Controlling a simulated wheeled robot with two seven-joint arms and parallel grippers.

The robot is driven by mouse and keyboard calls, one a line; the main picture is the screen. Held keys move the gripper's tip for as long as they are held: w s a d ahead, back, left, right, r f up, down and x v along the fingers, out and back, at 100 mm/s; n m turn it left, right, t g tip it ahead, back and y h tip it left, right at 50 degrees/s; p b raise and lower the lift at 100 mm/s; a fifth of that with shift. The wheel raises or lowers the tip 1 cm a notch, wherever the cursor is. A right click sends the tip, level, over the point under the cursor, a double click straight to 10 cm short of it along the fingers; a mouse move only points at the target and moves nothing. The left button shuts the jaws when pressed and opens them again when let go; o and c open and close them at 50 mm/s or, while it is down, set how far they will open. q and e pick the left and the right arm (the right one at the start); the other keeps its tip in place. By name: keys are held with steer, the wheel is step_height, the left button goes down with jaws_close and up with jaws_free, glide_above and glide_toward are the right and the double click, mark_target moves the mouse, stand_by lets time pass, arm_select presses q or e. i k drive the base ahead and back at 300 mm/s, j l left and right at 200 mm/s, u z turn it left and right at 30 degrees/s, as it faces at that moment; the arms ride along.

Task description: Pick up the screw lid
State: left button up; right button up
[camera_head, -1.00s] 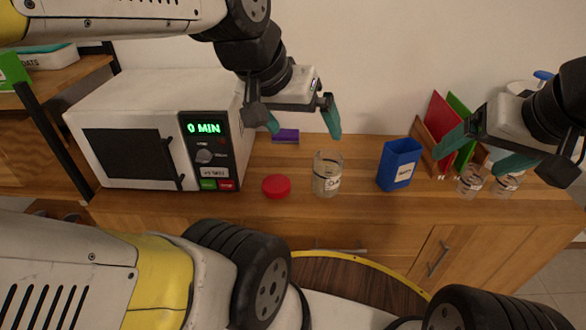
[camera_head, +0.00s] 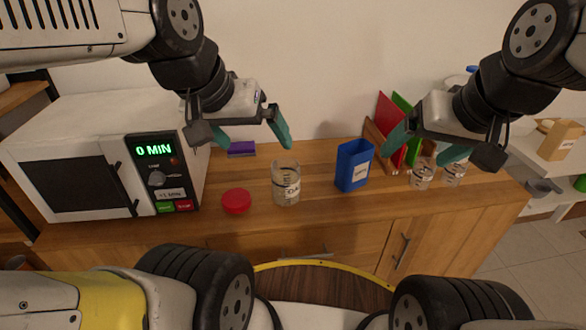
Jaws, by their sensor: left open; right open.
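The screw lid (camera_head: 236,201) is a red round disc lying flat on the wooden counter, between the microwave and a clear glass jar (camera_head: 286,185) with a label. My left gripper (camera_head: 251,140) is open and empty, with its green fingers pointing down above and behind the lid and jar. My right gripper (camera_head: 425,148) is open and empty at the right, its green fingers in front of the coloured boards and above two small glass jars (camera_head: 422,175).
A white microwave (camera_head: 60,125) reading "0 MIN" stands left of the lid. A blue box (camera_head: 354,166) stands right of the jar. A purple item (camera_head: 241,148) lies near the wall. Red and green boards (camera_head: 390,118) stand in a wooden rack. Counter around the lid is clear.

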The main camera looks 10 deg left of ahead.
mark_target(236, 200)
steer(key=k+j+z, duration=0.15)
steer(key=j, duration=0.2)
steer(key=j+z, duration=0.15)
steer(key=j, duration=0.2)
steer(key=k+j+z, duration=0.3)
steer(key=j, duration=0.3)
steer(key=k, duration=0.05)
